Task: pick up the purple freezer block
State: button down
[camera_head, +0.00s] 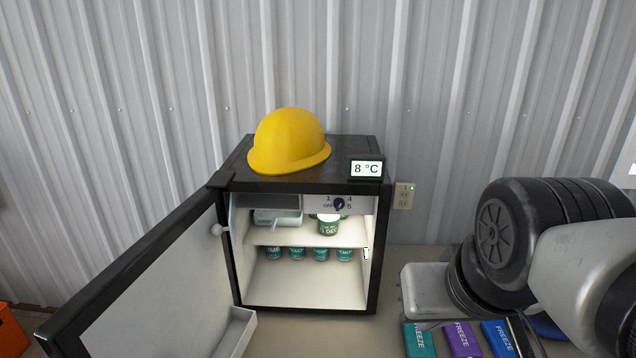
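The purple freezer block (462,339) lies on the pale surface at the bottom right of the view, with white "FREEZE" lettering on it. Its lower end is cut off by the picture's edge. It lies between a teal freezer block (419,341) on its left and a blue freezer block (499,338) on its right. My arm's thick grey and black links fill the right side, above and beside the blocks. My gripper is not in view.
A small black fridge (378,245) stands open, its door (150,290) swung out to the left. Inside are a tub (328,226) and several small green cups (297,253). A yellow hard hat (288,140) and an "8 °C" display (366,169) sit on top. Corrugated metal wall stands behind.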

aim_at(462, 343)
jog(key=i+l+u, duration=0.15)
jog(key=l, duration=0.35)
jog(key=i+l+u, duration=0.15)
jog(key=l, duration=0.3)
jog(key=l+u, duration=0.15)
jog(key=l, duration=0.35)
jog(key=i, duration=0.05)
